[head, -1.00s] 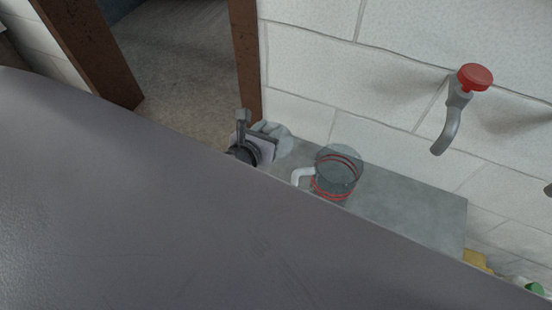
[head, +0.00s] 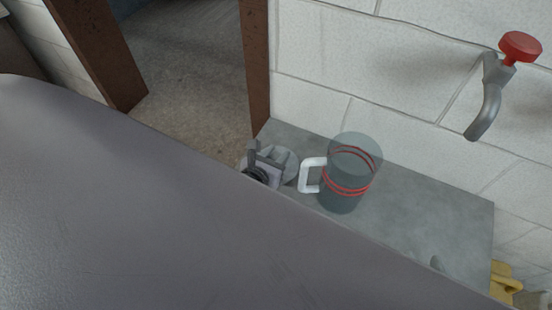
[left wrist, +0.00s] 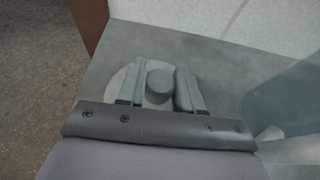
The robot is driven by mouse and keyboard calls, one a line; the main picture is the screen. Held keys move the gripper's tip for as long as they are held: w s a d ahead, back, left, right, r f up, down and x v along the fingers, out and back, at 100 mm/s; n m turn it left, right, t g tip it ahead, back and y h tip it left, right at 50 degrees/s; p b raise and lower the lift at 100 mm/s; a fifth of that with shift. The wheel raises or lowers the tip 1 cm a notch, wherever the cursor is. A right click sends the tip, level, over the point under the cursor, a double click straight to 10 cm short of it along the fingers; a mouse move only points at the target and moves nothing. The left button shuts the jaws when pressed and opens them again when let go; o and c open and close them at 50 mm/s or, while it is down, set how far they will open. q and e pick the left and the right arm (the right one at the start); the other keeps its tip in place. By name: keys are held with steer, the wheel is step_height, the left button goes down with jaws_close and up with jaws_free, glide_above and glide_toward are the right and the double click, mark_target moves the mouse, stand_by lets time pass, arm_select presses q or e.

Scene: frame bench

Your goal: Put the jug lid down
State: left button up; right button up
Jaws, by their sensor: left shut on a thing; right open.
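The jug lid is a pale grey disc with a round knob (left wrist: 160,82), seen in the left wrist view between my fingers. My left gripper (head: 268,160) is shut on the lid by its knob. In the head view the lid (head: 288,168) is over the left end of the grey bench (head: 425,208), left of the jug. I cannot tell whether the lid touches the bench top. The clear jug (head: 350,180), with red bands and a white handle, stands upright on the bench without a lid. My right gripper is not visible.
A grey tap with a red knob (head: 520,46) sticks out from the white block wall above the bench. A yellow thing (head: 504,278) is at the lower right.

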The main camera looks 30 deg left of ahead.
arm_select(q)
steer(key=shift+f, duration=0.15)
steer(key=o, duration=1)
steer(key=shift+o, duration=0.2)
arm_select(e)
steer(key=shift+a, duration=0.1)
arm_select(q)
steer(key=shift+r, duration=0.3)
steer(key=p+v, duration=0.2)
steer(key=v, duration=0.8)
steer(key=shift+s+p, duration=0.25)
steer(key=shift+p, duration=0.1)
steer(key=shift+s+r, duration=0.25)
steer(key=shift+s, duration=0.45)
arm_select(e)
steer(key=shift+s+d+f+m+g+h, duration=0.15)
steer(key=shift+s+d+f, duration=0.1)
steer(key=shift+d, duration=0.25)
steer(key=shift+s+d+f+m+g+h, duration=0.15)
steer(key=shift+s+d, duration=0.05)
steer(key=shift+d, duration=0.25)
